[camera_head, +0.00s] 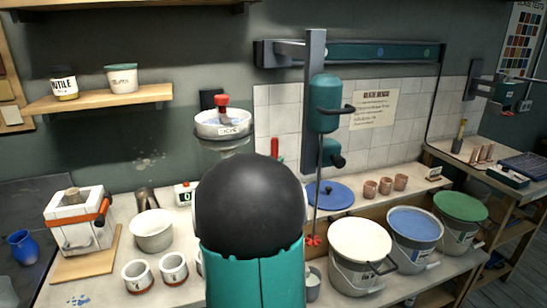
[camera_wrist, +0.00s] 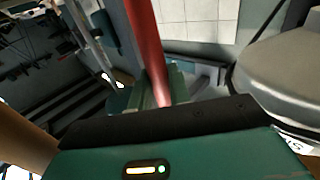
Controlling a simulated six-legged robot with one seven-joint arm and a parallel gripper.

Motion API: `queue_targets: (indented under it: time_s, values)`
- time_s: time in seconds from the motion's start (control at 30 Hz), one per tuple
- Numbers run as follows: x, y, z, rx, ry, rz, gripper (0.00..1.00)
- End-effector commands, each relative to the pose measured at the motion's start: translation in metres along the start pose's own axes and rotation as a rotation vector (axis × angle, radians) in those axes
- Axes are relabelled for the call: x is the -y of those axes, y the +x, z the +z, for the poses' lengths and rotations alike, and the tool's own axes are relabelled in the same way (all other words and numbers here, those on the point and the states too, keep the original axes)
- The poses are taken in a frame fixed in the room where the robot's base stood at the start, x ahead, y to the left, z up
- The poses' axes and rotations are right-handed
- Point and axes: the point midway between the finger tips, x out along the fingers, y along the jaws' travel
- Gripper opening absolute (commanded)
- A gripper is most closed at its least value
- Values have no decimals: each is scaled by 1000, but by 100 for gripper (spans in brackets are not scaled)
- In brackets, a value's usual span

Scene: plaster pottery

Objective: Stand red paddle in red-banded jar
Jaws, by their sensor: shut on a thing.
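The red paddle (camera_wrist: 147,45) shows in the wrist view as a long red shaft running up from between my gripper's fingers (camera_wrist: 160,92). My gripper is shut on it. In the head view, a short upright red piece (camera_head: 275,147) shows just above my arm and looks like part of the same paddle. My gripper and the paddle's lower part are hidden there behind my arm. Small white jars (camera_head: 137,277) (camera_head: 174,268) stand at the front left of the bench, with dark reddish edging low down. I cannot tell which jar is the red-banded one.
A mixer stand (camera_head: 323,105) with a red-bladed shaft rises right of my arm. A white bucket (camera_head: 360,252), a blue-topped bucket (camera_head: 414,235) and a green-lidded bucket (camera_head: 460,215) crowd the right. A white bowl (camera_head: 152,230) stands left. A hopper (camera_head: 222,125) stands behind my arm.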

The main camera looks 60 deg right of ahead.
Motion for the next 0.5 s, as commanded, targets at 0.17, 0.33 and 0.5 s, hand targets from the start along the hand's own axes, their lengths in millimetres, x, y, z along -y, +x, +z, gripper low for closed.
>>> queue_targets:
  time_s: [0.17,0.33,0.5]
  values:
    - [0,0,3,-1,-1,0,0]
    - [0,0,3,-1,0,0,0]
    - [0,0,3,-1,0,0,44]
